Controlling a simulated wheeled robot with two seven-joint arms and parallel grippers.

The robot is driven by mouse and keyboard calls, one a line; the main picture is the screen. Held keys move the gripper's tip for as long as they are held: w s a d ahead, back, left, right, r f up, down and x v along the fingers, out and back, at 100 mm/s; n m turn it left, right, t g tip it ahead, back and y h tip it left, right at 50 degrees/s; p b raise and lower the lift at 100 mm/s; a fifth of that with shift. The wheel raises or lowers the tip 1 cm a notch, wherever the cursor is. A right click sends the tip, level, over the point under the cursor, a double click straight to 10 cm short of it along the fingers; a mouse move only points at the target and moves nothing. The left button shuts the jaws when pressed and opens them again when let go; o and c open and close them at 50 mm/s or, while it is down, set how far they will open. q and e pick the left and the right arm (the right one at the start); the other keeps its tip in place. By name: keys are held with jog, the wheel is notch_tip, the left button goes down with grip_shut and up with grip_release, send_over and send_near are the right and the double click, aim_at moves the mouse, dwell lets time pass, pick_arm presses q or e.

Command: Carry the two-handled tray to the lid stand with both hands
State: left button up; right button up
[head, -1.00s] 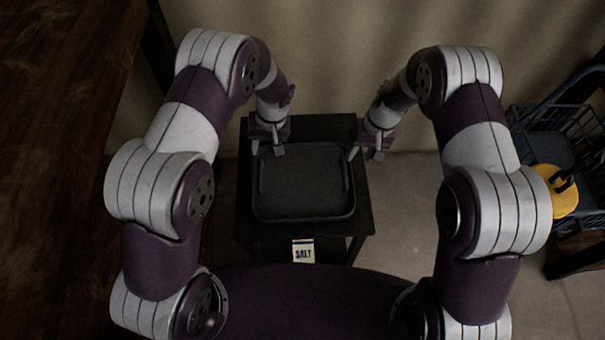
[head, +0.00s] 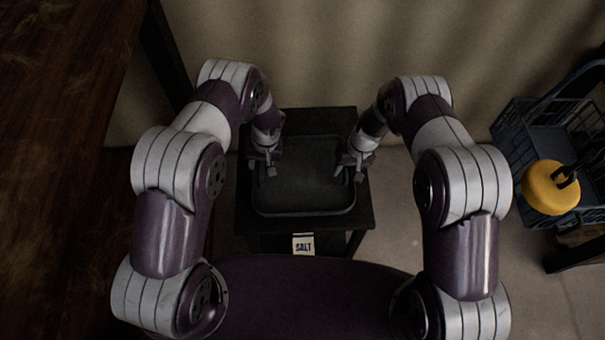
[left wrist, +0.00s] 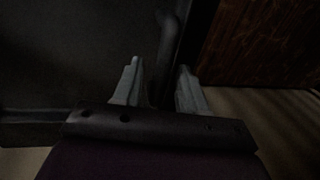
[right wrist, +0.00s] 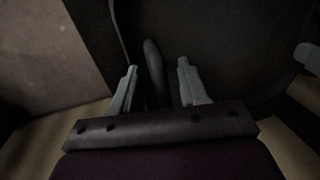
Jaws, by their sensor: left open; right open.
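The dark two-handled tray (head: 305,200) lies flat on a small black table (head: 362,212) in the middle of the head view. My left gripper (head: 262,172) is open at the tray's left side. In the left wrist view its fingers (left wrist: 158,75) stand on either side of a dark handle bar (left wrist: 168,50). My right gripper (head: 349,174) is open at the tray's right side. In the right wrist view its fingers (right wrist: 157,75) stand on either side of the other handle (right wrist: 153,62). I cannot tell whether the fingers touch the handles. I cannot make out a lid stand.
A SALT label (head: 303,245) shows at the table's front. A blue wire basket (head: 510,120) with a yellow round object (head: 550,188) is at the right. A dark wooden surface (head: 60,150) fills the left. A curtain-like wall (head: 400,40) is behind; floor is clear right of the table.

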pick_arm(q)
jog(key=shift+f, duration=0.2)
pick_arm(e)
jog(key=shift+f, duration=0.2)
pick_arm(q)
grip_shut()
pick_arm(e)
grip_shut()
